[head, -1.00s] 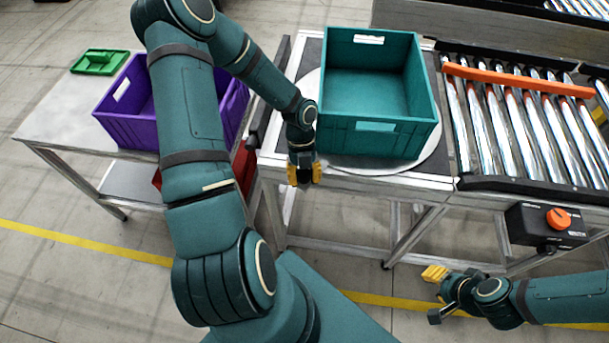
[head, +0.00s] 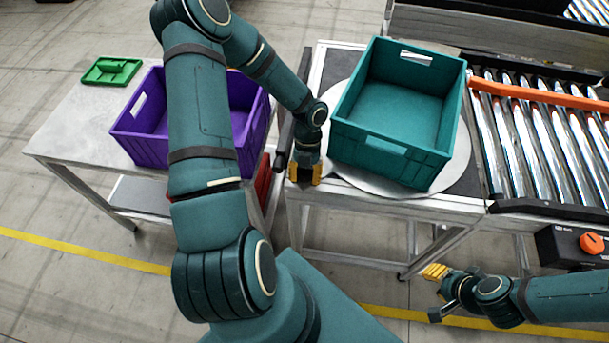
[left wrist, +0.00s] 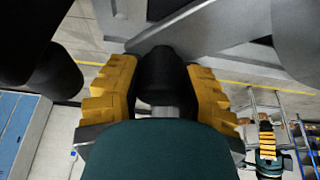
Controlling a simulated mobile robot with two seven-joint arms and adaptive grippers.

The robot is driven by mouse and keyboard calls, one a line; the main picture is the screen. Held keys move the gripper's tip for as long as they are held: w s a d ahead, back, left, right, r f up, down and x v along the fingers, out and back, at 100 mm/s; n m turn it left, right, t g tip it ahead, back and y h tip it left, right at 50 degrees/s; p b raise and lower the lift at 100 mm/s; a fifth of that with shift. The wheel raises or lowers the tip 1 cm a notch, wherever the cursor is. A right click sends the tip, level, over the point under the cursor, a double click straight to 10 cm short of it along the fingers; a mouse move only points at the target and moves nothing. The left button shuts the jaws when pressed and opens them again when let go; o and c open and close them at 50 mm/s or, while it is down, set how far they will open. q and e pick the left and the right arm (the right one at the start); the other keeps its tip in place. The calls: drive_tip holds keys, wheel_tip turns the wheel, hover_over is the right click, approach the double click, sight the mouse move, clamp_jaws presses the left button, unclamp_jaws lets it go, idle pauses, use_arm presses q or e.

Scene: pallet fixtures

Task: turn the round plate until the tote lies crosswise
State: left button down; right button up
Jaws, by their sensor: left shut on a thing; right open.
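The teal tote (head: 385,150) sits on the round grey plate (head: 462,150) on the metal stand. The tote is askew to the stand's edges, its near wall sloping down to the right. My left gripper (head: 304,178) is at the plate's near left, beside the tote and apart from it. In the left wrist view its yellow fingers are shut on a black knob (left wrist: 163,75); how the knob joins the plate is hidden. My right gripper (head: 436,290) is open and empty, low in front of the stand.
A purple tote (head: 150,140) and a green tray (head: 111,71) stand on the left table (head: 75,130). A roller conveyor (head: 545,140) with an orange bar (head: 540,97) adjoins the stand's right side. A control box with an orange knob (head: 593,243) hangs below.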

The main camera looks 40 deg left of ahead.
use_arm(q)
drive_tip(key=shift+a, duration=0.25)
use_arm(e)
drive_tip(key=shift+a, duration=0.15)
use_arm(q)
drive_tip(key=shift+a, duration=0.1)
drive_tip(key=c, duration=0.8)
unclamp_jaws()
drive_tip(key=shift+w, duration=0.1)
drive_tip(key=shift+o, duration=1.4)
drive_tip(key=shift+a, duration=0.15)
drive_tip(key=shift+w+r, duration=0.2)
drive_tip(key=shift+r, duration=0.2)
drive_tip(key=v, duration=1.1)
use_arm(e)
drive_tip(key=shift+a, duration=0.15)
use_arm(q)
drive_tip(key=shift+s, duration=0.2)
